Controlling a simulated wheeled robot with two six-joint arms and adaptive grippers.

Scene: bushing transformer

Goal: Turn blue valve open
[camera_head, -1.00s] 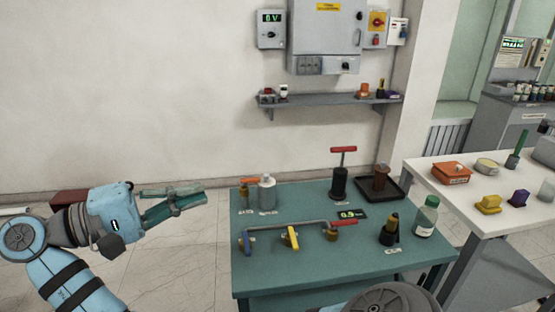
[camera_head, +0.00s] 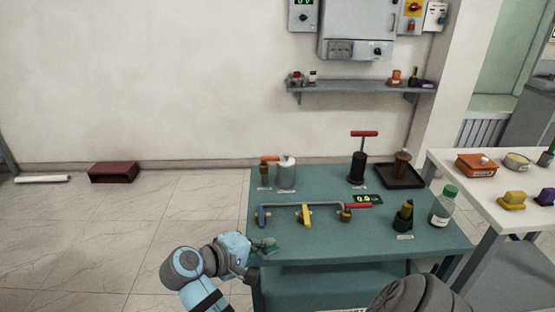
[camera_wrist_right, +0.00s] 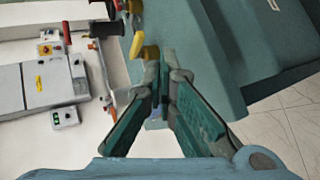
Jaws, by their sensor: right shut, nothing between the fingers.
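The blue valve handle (camera_head: 262,215) is at the left end of a grey pipe (camera_head: 325,206) on the green table (camera_head: 330,246). It points toward the table's front edge. My right gripper (camera_head: 270,245) is at the table's front left corner, just below the blue handle in the head view, and looks apart from it. Its fingers are shut and empty. In the right wrist view the dark green fingers (camera_wrist_right: 168,72) converge, and a bit of blue shows between them, partly hidden. My left gripper is not in view.
A yellow valve handle (camera_head: 305,214) and a red one (camera_head: 358,205) sit along the same pipe. A metal canister (camera_head: 286,173) stands behind; a dark bottle (camera_head: 403,216) and a green-capped bottle (camera_head: 443,207) stand to the right.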

